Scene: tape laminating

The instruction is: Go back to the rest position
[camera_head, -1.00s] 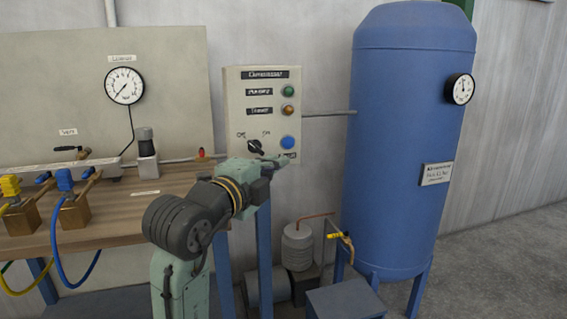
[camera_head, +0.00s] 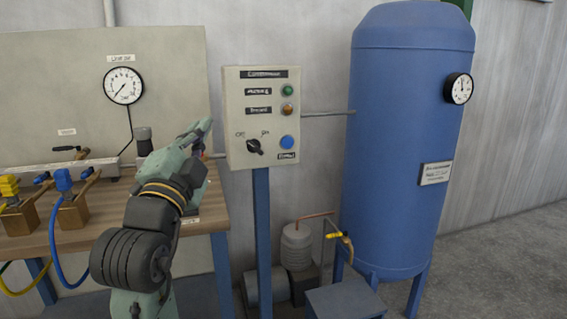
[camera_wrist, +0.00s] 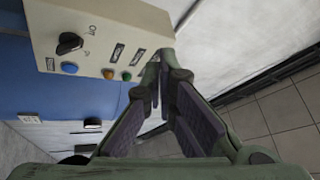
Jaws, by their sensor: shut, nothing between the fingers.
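My gripper (camera_head: 203,128) is green with dark pads. In the head view it points up and away, in front of the panel at the bench's right end, just left of the compressor control box (camera_head: 262,118). In the wrist view my gripper (camera_wrist: 166,58) shows its fingers meeting at the tips, with nothing between them. The control box also shows in the wrist view (camera_wrist: 105,20), beside and beyond the fingers. Its black selector knob (camera_head: 254,147) and blue button (camera_head: 287,142) are in plain view, and the gripper is apart from them.
A wooden bench (camera_head: 105,222) with brass valves, blue and yellow hoses and a black-topped fitting (camera_head: 144,141) lies left of and behind my arm. A gauge (camera_head: 123,86) hangs on the panel. A blue tank (camera_head: 405,150) stands right. Floor (camera_head: 500,270) is clear at far right.

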